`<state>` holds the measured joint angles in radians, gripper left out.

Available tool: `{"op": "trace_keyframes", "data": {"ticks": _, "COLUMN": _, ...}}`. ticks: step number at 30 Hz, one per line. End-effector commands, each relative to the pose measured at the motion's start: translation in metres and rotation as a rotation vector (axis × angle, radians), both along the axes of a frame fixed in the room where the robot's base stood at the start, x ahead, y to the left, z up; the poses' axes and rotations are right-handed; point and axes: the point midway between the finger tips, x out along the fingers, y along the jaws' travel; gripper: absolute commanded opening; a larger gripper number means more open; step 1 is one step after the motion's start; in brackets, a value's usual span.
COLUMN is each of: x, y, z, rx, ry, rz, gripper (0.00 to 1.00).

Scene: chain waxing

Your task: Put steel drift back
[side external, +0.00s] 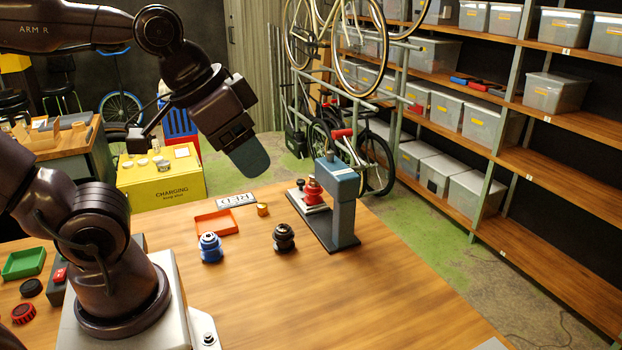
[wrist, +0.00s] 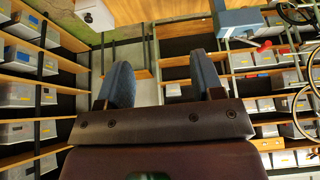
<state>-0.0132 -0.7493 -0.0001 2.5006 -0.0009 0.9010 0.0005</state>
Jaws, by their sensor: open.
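I cannot make out a steel drift in either view. My gripper (side external: 248,158) is raised above the back of the wooden workbench (side external: 330,300), to the left of the blue-grey press (side external: 340,200). In the wrist view my gripper (wrist: 162,82) has its two blue-grey fingers apart, with nothing between them. A red part (side external: 313,193) sits at the press. A shallow orange tray (side external: 216,223) looks empty on the bench below my gripper. A small brass piece (side external: 262,209) stands beside it.
A blue part (side external: 210,247) and a black part (side external: 284,238) stand on the bench in front of the tray. A green tray (side external: 24,263) is at the left. The bench's front right is clear. Shelves with grey bins (side external: 555,92) line the right.

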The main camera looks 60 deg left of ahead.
Motion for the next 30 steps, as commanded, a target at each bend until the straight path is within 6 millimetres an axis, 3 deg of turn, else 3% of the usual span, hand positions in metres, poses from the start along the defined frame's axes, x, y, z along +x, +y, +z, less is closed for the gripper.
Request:
{"op": "trace_keyframes", "data": {"ticks": 5, "x": 0.008, "y": 0.032, "z": -0.028, "rx": -0.012, "ry": 0.150, "rz": 0.148, "gripper": 0.61}}
{"op": "trace_keyframes", "data": {"ticks": 8, "x": 0.020, "y": 0.068, "z": -0.048, "rx": 0.011, "ry": 0.243, "rz": 0.251, "gripper": 0.61}}
{"op": "trace_keyframes", "data": {"ticks": 14, "x": 0.050, "y": 0.165, "z": -0.091, "rx": 0.113, "ry": 0.267, "rz": 0.415, "gripper": 0.61}}
{"op": "trace_keyframes", "data": {"ticks": 18, "x": 0.063, "y": 0.239, "z": -0.129, "rx": 0.190, "ry": 0.221, "rz": 0.473, "gripper": 0.61}}
{"op": "trace_keyframes", "data": {"ticks": 24, "x": 0.071, "y": 0.331, "z": -0.197, "rx": 0.253, "ry": 0.067, "rz": 0.459, "gripper": 0.61}}
{"op": "trace_keyframes", "data": {"ticks": 27, "x": 0.076, "y": 0.362, "z": -0.233, "rx": 0.243, "ry": -0.066, "rz": 0.405, "gripper": 0.61}}
{"op": "trace_keyframes", "data": {"ticks": 30, "x": 0.087, "y": 0.374, "z": -0.256, "rx": 0.200, "ry": -0.231, "rz": 0.319, "gripper": 0.61}}
